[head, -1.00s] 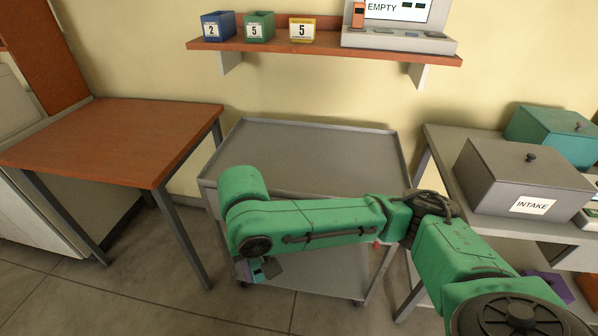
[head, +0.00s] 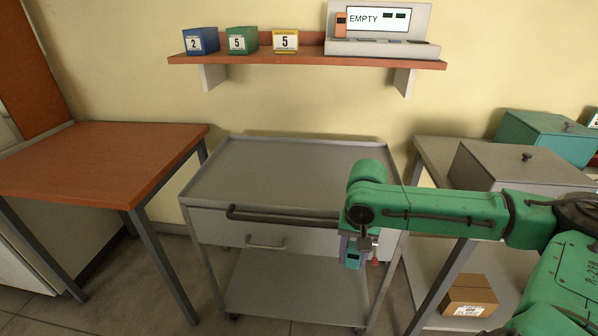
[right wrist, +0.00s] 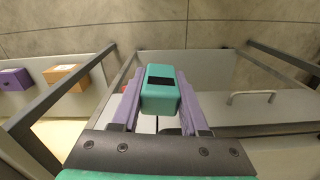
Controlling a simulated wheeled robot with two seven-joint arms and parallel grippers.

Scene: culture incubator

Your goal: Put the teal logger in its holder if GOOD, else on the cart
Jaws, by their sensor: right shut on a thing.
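The teal logger (right wrist: 160,98), a small block with a dark window, is between the purple fingers of my right gripper (right wrist: 158,112), which is shut on it. No reading shows in the window. In the head view the gripper (head: 356,246) hangs at the cart's front right, below its top, with the logger (head: 352,262) partly hidden. The grey cart (head: 265,180) has a bare, rimmed top. On the wall shelf a white station (head: 384,48) has a screen reading EMPTY, and an orange device (head: 341,24) stands at its left. My left gripper is out of view.
The shelf (head: 305,61) also carries blue, green and yellow numbered boxes. A bare brown table (head: 95,160) stands left. At right, a table holds a grey box (head: 520,165) and a teal box (head: 545,138). A cardboard box (head: 470,296) is low down at right.

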